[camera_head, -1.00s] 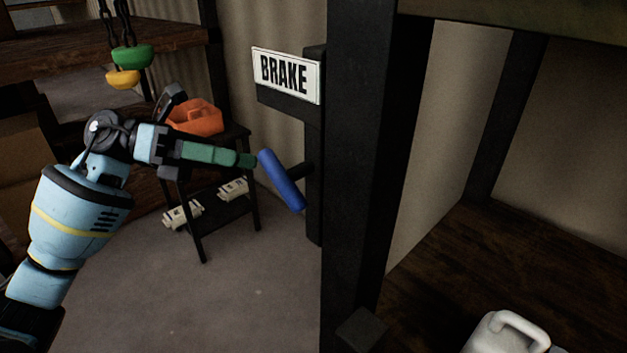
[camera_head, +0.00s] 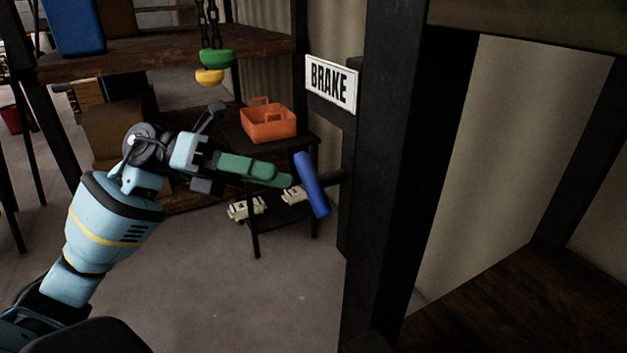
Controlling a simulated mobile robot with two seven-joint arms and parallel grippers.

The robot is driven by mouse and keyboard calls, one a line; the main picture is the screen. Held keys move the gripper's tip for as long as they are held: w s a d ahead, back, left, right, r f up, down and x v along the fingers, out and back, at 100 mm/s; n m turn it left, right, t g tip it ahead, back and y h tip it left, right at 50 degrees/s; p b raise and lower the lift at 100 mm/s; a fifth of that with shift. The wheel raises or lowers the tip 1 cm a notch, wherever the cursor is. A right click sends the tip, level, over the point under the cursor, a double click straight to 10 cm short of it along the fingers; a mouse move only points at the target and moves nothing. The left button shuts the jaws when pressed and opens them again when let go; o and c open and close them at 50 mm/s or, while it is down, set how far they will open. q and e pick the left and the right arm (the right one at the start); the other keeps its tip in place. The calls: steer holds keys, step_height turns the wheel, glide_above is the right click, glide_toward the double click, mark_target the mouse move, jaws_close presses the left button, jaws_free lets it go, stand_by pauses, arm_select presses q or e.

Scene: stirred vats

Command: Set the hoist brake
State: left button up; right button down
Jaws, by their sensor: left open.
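The hoist brake lever has a blue grip (camera_head: 311,184), tilted with its top to the left. It joins a dark post by a short dark arm. A white BRAKE sign (camera_head: 332,85) is fixed above it. My left gripper (camera_head: 285,179) has green fingers and is open. Its fingertips are just left of the blue grip; I cannot tell whether they touch it. My right gripper is not in view.
A dark post (camera_head: 390,180) stands right of the lever. Behind my gripper, a small dark stand holds an orange basket (camera_head: 268,124). Green and yellow hoist controls (camera_head: 216,62) hang on chains. Bare floor (camera_head: 255,300) lies below.

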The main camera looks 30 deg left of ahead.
mark_target(314, 184)
arm_select(q)
steer(key=d, duration=0.2)
steer(key=w+d+p, duration=0.1)
steer(key=d, duration=0.2)
steer(key=shift+r, duration=0.2)
steer(key=shift+w+d+f+p, duration=0.15)
steer(key=shift+d+p, duration=0.15)
steer(key=shift+d, duration=0.5)
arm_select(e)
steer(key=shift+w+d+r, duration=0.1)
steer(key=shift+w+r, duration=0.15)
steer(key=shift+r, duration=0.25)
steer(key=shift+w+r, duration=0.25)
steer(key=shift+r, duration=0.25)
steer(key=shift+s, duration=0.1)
arm_select(q)
jaws_close()
